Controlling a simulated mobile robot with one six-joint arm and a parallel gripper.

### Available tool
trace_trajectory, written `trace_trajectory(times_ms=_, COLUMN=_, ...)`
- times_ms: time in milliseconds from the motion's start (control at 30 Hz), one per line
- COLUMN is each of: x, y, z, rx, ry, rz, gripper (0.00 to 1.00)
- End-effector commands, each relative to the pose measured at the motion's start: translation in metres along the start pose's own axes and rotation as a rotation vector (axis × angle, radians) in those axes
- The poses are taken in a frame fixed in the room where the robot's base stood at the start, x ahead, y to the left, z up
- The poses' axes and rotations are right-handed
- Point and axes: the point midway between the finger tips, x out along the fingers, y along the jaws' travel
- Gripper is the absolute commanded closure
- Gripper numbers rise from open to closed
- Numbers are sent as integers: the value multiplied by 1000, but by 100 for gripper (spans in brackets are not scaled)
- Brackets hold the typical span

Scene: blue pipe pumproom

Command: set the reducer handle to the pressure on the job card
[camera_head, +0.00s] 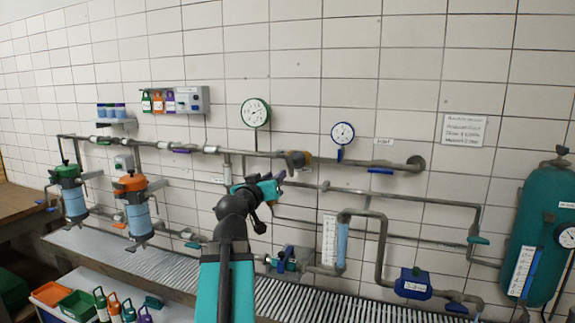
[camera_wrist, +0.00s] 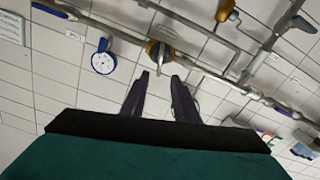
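The reducer (camera_head: 298,159), a grey and orange fitting, sits on the upper wall pipe. My gripper (camera_head: 273,187) is below and left of the reducer in the head view.
A green-rimmed gauge (camera_head: 255,112) and a blue-rimmed gauge (camera_head: 342,133) stand above the pipe; the blue one shows in the wrist view (camera_wrist: 103,62). Pipes run below my gripper. A teal tank (camera_head: 540,235) is at right, filters (camera_head: 134,205) at left.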

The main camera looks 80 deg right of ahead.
Motion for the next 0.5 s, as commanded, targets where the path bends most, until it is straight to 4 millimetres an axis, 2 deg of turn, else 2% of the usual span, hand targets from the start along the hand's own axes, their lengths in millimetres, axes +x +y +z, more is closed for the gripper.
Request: trace_trajectory(times_ms=500, x=58, y=0, z=-2, rx=-1, ry=-2, rz=0, gripper=73)
